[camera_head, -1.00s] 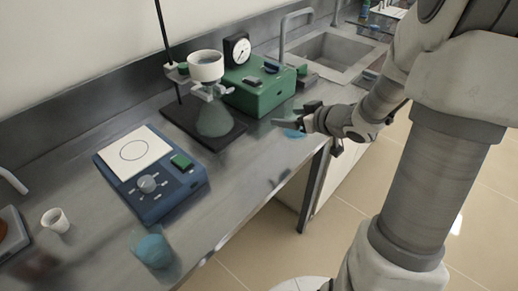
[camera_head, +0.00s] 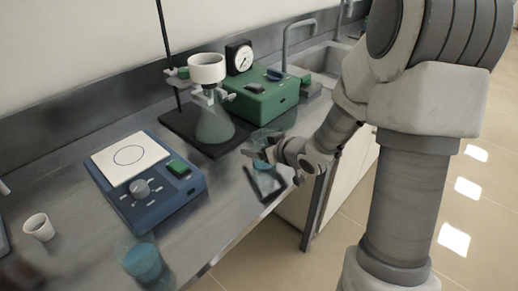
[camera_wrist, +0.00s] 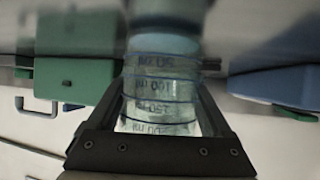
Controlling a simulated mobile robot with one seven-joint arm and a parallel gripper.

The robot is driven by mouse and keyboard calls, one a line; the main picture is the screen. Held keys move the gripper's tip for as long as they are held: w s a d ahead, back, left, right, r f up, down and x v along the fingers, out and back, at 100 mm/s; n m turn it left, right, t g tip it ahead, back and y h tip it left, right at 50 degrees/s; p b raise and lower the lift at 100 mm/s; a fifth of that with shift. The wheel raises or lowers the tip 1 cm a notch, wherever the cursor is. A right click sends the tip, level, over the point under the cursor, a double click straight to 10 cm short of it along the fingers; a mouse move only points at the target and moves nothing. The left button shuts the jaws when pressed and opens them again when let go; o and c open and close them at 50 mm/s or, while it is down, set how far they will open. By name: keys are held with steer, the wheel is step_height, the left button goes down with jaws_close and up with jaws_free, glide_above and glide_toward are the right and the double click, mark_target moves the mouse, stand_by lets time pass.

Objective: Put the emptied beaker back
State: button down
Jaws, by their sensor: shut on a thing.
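My gripper (camera_head: 262,153) is at the bench's front edge, in front of the filter flask. It is shut on a clear glass beaker (camera_head: 265,137). In the wrist view the beaker (camera_wrist: 160,95) shows between the fingers, with dark printed graduations that read upside down. A blue tint shows at its far end; I cannot tell whether that is in the beaker or behind it. I cannot tell whether it touches the bench. A second beaker (camera_head: 143,262) with blue contents stands at the front left of the bench.
A blue stirrer unit (camera_head: 160,205) with a white top plate stands left of my gripper. The filter flask (camera_head: 214,125) with a white funnel (camera_head: 207,69) stands on a dark base. A green pump box (camera_head: 262,100) with a gauge stands behind. A small white cup (camera_head: 39,227) is at left.

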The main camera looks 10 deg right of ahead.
jaws_free()
steer(key=shift+f, duration=0.1)
steer(key=shift+r, duration=0.25)
steer(key=p+v, duration=0.3)
steer(key=v, duration=0.9)
steer(key=shift+f, duration=0.1)
